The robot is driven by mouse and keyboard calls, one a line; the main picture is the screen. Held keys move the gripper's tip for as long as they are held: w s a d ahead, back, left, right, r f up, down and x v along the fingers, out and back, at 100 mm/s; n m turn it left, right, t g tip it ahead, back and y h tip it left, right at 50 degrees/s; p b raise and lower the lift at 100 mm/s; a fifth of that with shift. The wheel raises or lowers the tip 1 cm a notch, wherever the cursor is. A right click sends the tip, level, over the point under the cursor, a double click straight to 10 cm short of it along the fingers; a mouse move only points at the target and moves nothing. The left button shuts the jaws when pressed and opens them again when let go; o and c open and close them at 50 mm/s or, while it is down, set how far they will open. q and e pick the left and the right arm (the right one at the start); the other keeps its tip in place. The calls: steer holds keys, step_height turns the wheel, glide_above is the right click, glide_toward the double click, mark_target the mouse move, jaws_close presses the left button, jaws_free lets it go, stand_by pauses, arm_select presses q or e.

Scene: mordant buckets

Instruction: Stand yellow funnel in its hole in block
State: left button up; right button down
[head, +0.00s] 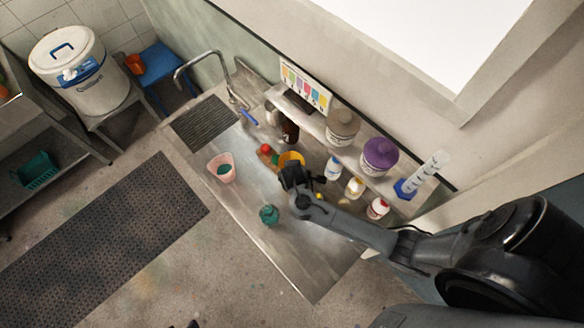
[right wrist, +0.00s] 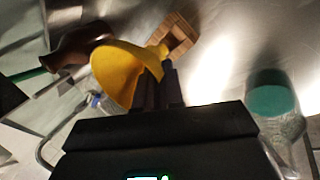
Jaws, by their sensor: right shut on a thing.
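The yellow funnel (head: 291,157) is at my right gripper (head: 297,180), above the steel counter in the head view. In the right wrist view the funnel (right wrist: 122,72) is large and tilted, its rim against the fingers of the right gripper (right wrist: 160,88), which are shut on it. A wooden block (right wrist: 180,36) with a dark opening shows just beyond the funnel there, apparently apart from it. In the head view, small red and green pieces lie by what looks like the block (head: 264,150), left of the funnel. My left gripper is not in view.
A dark brown bottle (head: 289,132) stands behind. Several bottles line the shelf side.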

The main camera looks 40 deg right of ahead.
steer(key=shift+f+b, duration=0.3)
steer(key=shift+f, duration=0.35)
steer(key=shift+f+b, duration=0.45)
steer(key=shift+f, duration=1.05)
steer(key=c, duration=1.2)
jaws_free()
